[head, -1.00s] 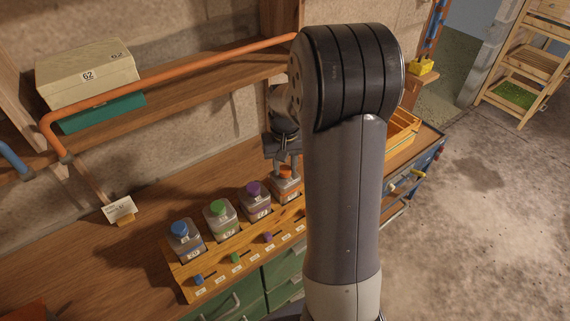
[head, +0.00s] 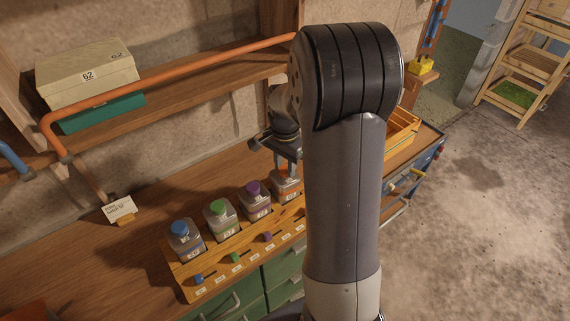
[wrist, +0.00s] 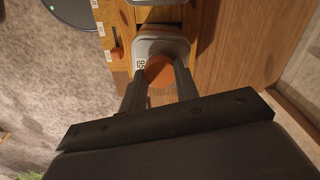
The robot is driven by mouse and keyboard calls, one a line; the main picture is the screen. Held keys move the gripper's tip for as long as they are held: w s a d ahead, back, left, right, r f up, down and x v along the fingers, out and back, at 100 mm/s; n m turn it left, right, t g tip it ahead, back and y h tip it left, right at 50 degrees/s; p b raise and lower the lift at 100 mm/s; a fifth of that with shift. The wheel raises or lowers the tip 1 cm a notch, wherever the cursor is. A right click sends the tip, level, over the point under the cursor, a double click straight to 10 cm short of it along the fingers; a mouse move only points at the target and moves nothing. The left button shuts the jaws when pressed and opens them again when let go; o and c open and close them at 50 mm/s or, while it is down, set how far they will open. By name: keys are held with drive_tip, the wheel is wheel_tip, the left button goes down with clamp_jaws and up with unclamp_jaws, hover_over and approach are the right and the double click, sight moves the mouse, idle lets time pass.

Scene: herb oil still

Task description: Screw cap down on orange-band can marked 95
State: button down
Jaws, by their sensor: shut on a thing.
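The orange-band can (head: 286,189) stands at the right end of the visible row in the wooden rack, partly hidden by my arm. In the wrist view the can (wrist: 160,48) shows a grey top and a printed number that looks like 95. Its orange cap (wrist: 159,72) sits at the can's top. My gripper (wrist: 158,80) is shut on the orange cap, one finger on each side. In the head view my gripper (head: 283,168) is over the can. How far down the cap is threaded cannot be told.
The wooden rack (head: 185,284) also holds cans with blue (head: 180,227), green (head: 218,207) and purple (head: 253,188) caps. Small coloured pieces lie along its front. An orange rail (head: 170,80) runs above the bench. A wooden crate (head: 402,128) stands to the right.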

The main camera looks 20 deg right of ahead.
drive_tip(key=c, duration=1)
unclamp_jaws()
drive_tip(key=shift+c, duration=0.2)
drive_tip(key=shift+c, duration=0.2)
drive_tip(key=n, duration=0.5)
drive_tip(key=shift+n, duration=0.4)
drive_tip(key=n, duration=0.6)
drive_tip(key=shift+n, duration=0.3)
drive_tip(key=n, duration=0.6)
drive_tip(key=shift+n, duration=0.3)
drive_tip(key=n, duration=0.6)
drive_tip(key=shift+c, duration=0.5)
